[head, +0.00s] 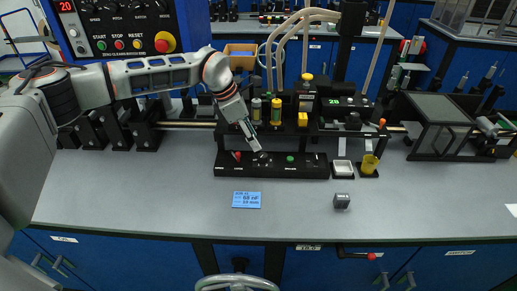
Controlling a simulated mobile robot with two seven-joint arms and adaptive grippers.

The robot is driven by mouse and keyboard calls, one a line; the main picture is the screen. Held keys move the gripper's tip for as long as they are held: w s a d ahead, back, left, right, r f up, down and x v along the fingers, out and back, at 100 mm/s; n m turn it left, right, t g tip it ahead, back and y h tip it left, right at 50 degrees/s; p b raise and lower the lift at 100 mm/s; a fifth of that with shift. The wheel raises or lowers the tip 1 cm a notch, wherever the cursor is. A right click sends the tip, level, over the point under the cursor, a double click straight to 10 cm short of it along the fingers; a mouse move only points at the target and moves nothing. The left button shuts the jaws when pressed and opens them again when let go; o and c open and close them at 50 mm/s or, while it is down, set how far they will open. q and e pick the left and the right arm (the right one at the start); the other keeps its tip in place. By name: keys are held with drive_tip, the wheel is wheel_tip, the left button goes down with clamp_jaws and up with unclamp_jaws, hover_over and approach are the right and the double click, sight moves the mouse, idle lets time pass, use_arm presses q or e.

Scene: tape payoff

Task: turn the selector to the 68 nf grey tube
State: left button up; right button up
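The black control panel (300,172) lies at the front of the bench fixture, with a red knob at its left and a green button near its middle. My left gripper (257,150) reaches down from the upper left, its fingertips over the panel's left part. The selector itself is hard to make out there; the gripper covers much of that spot. I cannot tell whether the fingers touch it or how far they are apart. A blue display card (247,200) in front appears to read 68 NF. Pale tubes (305,45) run down behind the fixture. My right gripper is not in view.
Small bottles with yellow labels (276,112) stand on the rack above the panel. A dark-framed stand (445,125) is farther right. The front bench is mostly clear.

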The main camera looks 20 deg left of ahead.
sight(263, 155)
use_arm(q)
drive_tip(key=p+x, duration=0.1)
drive_tip(key=x, duration=0.6)
drive_tip(key=shift+d+f, duration=0.15)
drive_tip(key=shift+f, duration=0.05)
clamp_jaws()
